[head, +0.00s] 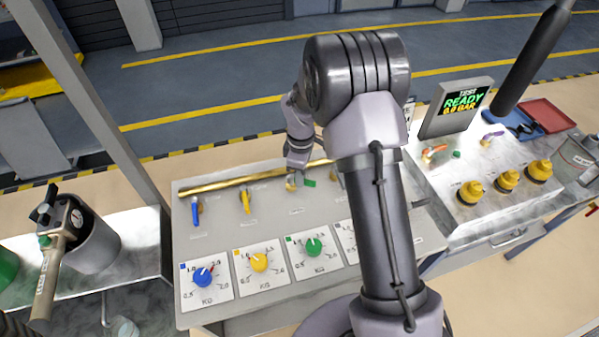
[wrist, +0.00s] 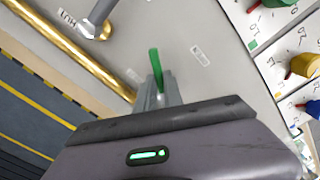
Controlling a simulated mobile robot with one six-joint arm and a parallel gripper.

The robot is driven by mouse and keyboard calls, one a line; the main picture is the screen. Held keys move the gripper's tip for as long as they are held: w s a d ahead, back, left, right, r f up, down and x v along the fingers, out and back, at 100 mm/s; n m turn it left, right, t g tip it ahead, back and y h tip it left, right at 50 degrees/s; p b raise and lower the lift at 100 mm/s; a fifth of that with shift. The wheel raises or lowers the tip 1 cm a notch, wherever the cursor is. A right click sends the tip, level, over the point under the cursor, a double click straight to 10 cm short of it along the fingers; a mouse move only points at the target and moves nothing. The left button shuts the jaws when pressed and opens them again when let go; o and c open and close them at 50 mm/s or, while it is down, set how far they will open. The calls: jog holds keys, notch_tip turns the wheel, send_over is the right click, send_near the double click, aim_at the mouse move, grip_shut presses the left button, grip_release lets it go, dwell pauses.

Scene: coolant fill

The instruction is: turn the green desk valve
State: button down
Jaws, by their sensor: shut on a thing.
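The green desk valve (head: 309,183) stands on the grey desk panel, in line with the blue and yellow valves. In the head view only a short piece of its green lever shows beside my fingers. In the wrist view the green lever (wrist: 155,62) sticks out beyond my fingertips. My gripper (wrist: 160,93) is shut on the lever. In the head view my gripper (head: 293,178) reaches down to the valve from behind, and my arm hides part of the desk to the right.
A blue valve (head: 196,210) and a yellow valve (head: 245,201) stand left of it. A brass pipe (head: 235,180) runs behind. Blue (head: 203,278), yellow (head: 259,262) and green (head: 314,247) dials are in front. A screen (head: 462,101) reading READY stands right.

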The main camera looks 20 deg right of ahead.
jog(key=n+p, duration=0.1)
jog(key=n, duration=0.2)
jog(key=shift+w+d+r+p, duration=0.15)
jog(key=shift+w+p, duration=0.25)
jog(key=shift+w+n+p, duration=0.2)
jog(key=shift+n+p, duration=0.1)
jog(key=shift+n, duration=0.45)
jog(key=shift+w+n+p, duration=0.15)
jog(key=shift+n+p, duration=0.15)
jog(key=shift+n, duration=0.45)
jog(key=c, duration=1.5)
grip_release()
jog(key=shift+o, duration=0.2)
notch_tip(320, 180, up, 17)
jog(key=p, duration=0.3)
jog(key=shift+r, duration=0.15)
